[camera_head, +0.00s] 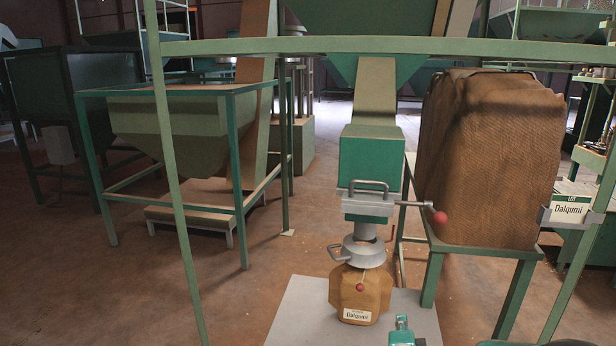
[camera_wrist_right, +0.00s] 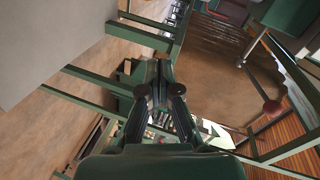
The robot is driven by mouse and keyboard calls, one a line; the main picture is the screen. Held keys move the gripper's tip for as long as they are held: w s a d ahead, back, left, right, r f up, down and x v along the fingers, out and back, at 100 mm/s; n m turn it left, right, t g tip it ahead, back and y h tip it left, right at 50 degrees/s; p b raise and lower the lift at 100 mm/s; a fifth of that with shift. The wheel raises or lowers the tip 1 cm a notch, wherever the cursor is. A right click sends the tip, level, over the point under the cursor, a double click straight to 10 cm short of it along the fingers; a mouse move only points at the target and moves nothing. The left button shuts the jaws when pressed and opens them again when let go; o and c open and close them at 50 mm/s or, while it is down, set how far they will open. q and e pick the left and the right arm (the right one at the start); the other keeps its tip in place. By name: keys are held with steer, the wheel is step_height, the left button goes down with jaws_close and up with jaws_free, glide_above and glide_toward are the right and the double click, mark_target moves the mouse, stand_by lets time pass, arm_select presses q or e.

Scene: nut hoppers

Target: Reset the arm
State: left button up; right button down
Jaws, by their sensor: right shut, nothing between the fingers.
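My right gripper (camera_wrist_right: 160,85) shows in the right wrist view as dark fingers in front of a green body. Its fingers are closed with nothing between them, and it touches no bag or lever that I can see. In the head view only green and black parts show at the bottom edge, right of the middle, cut off by the frame. My left gripper does not show. A brown bag (camera_head: 360,293) labelled Dalqumi stands under the clamp of a green spout (camera_head: 370,160), on a grey plate (camera_head: 300,312).
A lever with a red knob (camera_head: 440,217) sticks out right of the spout; its knob (camera_wrist_right: 271,107) also shows in the wrist view. Green rails cross the foreground. Floor at left is open.

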steer(key=s+f+n+g+y, duration=0.25)
steer(key=s+f, duration=0.35)
steer(key=f, duration=0.7)
steer(key=s+a+f+n+g+y, duration=0.2)
steer(key=s+a+f+n+g, duration=0.15)
steer(key=s+f, duration=0.45)
steer(key=s+a+f+n+g+y, duration=0.2)
steer(key=s+f+n+g, duration=0.25)
steer(key=s, duration=0.65)
steer(key=s+a+f+n+g+y, duration=0.1)
steer(key=s+a+n+g+y, duration=0.25)
steer(key=s, duration=0.65)
step_height(320, 180, up, 19)
steer(key=a+n+h+p, duration=0.1)
steer(key=n+p, duration=0.1)
steer(key=p, duration=1.7)
steer(key=shift+f+h, duration=0.15)
steer(key=shift+h, duration=0.25)
